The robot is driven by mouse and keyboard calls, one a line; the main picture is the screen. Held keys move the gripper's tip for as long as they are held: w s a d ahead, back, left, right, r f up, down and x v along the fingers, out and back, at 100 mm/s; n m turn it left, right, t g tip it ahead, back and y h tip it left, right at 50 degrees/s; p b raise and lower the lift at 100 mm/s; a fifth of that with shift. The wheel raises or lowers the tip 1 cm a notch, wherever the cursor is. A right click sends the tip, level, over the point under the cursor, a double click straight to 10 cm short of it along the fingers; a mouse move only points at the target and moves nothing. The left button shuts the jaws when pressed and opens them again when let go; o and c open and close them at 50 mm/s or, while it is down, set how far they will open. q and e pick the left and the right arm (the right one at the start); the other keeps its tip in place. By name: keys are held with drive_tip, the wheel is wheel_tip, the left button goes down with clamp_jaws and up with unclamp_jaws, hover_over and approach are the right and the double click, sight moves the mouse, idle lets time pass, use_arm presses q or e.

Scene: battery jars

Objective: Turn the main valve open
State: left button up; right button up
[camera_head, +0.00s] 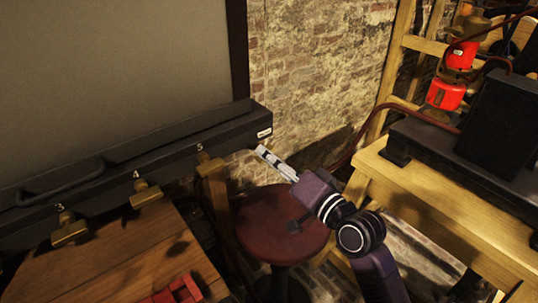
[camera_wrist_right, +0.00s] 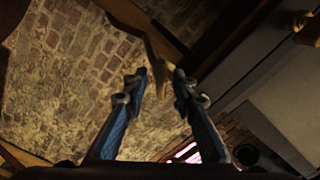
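I cannot tell which fitting is the main valve. My right gripper (camera_head: 263,152) is just right of the bar's end, beside the small white label (camera_head: 264,132). In the right wrist view its two blue fingers (camera_wrist_right: 157,85) are apart. A tan, lever-like piece (camera_wrist_right: 150,50) shows beyond and between them; contact cannot be told. My left gripper is not in view.
A round red stool (camera_head: 265,235) stands below my right arm. A wooden table (camera_head: 130,255) is at the lower left. A brick wall (camera_head: 310,75) is behind.

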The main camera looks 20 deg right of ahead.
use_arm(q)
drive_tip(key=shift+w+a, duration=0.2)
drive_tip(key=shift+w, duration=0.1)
use_arm(e)
drive_tip(key=shift+w, duration=0.15)
drive_tip(key=shift+c, duration=0.2)
clamp_jaws()
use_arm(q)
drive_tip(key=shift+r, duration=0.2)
use_arm(e)
drive_tip(key=shift+n, duration=0.5)
use_arm(q)
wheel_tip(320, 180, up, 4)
drive_tip(key=p, duration=0.4)
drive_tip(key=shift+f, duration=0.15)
use_arm(e)
drive_tip(key=n, duration=0.9)
drive_tip(key=shift+n, duration=0.4)
